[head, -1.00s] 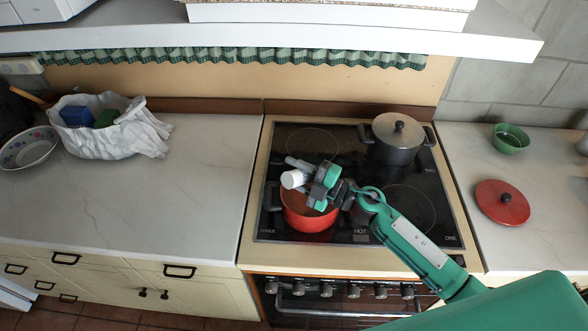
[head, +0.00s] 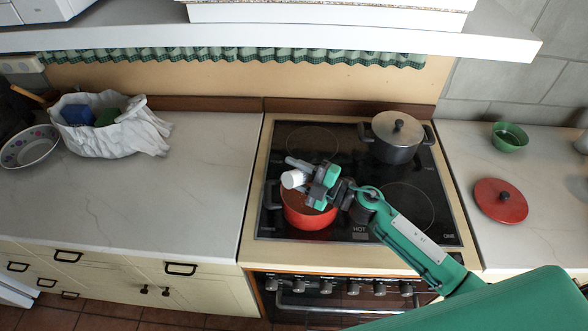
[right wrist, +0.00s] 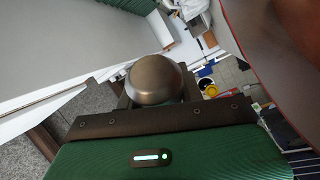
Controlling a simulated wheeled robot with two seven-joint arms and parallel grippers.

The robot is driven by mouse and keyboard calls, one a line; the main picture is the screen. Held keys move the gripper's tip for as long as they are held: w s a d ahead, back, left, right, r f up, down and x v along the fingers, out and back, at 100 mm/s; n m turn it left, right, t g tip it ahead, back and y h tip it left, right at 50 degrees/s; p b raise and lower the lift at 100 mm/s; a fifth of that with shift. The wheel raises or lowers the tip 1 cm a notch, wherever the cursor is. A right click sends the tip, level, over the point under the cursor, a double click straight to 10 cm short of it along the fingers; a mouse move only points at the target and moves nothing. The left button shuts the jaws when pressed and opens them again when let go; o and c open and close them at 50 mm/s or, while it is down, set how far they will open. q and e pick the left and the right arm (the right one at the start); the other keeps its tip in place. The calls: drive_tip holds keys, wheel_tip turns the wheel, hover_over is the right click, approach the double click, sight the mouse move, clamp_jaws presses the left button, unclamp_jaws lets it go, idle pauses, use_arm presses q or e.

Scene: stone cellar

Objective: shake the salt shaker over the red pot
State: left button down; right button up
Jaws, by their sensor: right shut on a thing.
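The red pot (head: 306,218) stands on the front left of the black stovetop, without a lid. My right gripper (head: 304,176) is above the pot and shut on the salt shaker (head: 293,179). In the head view the shaker's white body is tilted sideways over the pot's left part. In the right wrist view a rounded metal end, likely the shaker's cap (right wrist: 159,80), shows between the gripper parts. The fingers and arm hide part of the pot's rim and inside. My left gripper is not in view.
A grey lidded pot (head: 397,138) stands at the back right of the stove. A red lid (head: 500,201) and a green bowl (head: 509,138) are on the right counter. A white bag (head: 118,136) and a patterned bowl (head: 31,147) are at the left. A shelf (head: 350,38) hangs above.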

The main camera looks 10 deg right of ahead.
wheel_tip(320, 180, up, 3)
drive_tip(key=p, duration=0.3)
drive_tip(key=shift+r+p, duration=0.15)
drive_tip(key=shift+p, duration=0.2)
wheel_tip(320, 180, down, 4)
drive_tip(key=b, duration=0.2)
drive_tip(key=shift+r+b, duration=0.25)
drive_tip(key=shift+b, duration=0.1)
drive_tip(key=shift+r, duration=0.1)
drive_tip(key=shift+r, duration=0.15)
